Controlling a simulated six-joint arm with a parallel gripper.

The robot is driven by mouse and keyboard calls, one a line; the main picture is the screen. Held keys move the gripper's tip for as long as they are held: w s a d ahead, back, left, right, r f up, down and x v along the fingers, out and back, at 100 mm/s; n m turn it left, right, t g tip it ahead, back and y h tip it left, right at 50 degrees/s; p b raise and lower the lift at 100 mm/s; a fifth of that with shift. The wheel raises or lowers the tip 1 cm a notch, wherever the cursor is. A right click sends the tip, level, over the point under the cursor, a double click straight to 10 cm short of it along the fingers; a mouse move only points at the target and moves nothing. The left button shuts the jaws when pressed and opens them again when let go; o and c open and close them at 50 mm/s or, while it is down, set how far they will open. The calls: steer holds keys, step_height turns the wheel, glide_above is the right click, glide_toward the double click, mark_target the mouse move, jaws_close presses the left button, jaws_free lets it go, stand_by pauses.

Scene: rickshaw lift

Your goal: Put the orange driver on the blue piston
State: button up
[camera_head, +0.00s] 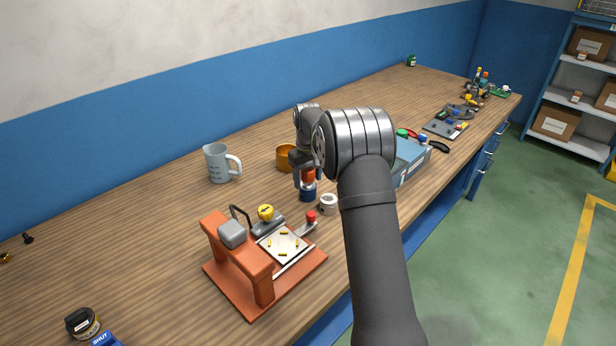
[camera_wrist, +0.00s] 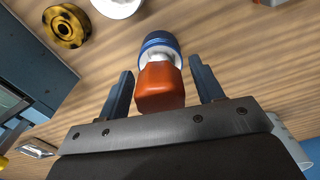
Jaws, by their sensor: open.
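The orange driver (camera_wrist: 160,90) sits between my fingers, in line with the blue piston (camera_wrist: 160,40), with a pale metallic section visible between them. In the head view the orange driver (camera_head: 308,177) is just above the blue piston (camera_head: 308,195), which stands upright on the bench; the arm and fingers partly hide the driver. Whether the driver rests fully on the piston I cannot tell. My gripper (camera_wrist: 161,66) is open, with a finger on each side of the driver and gaps visible. It also shows in the head view (camera_head: 307,180).
An orange press fixture (camera_head: 235,250) stands front left of the piston. A white ring (camera_head: 328,203) is close on its right. A grey-blue mug (camera_head: 219,163) and an amber cup (camera_head: 284,156) stand behind. A blue-grey box (camera_head: 410,158) is at right.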

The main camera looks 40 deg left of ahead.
mark_target(308, 169)
step_height(308, 169, up, 12)
steer(key=shift+r, duration=0.2)
stand_by(0.4)
step_height(308, 169, down, 12)
steer(key=shift+r, duration=1.65)
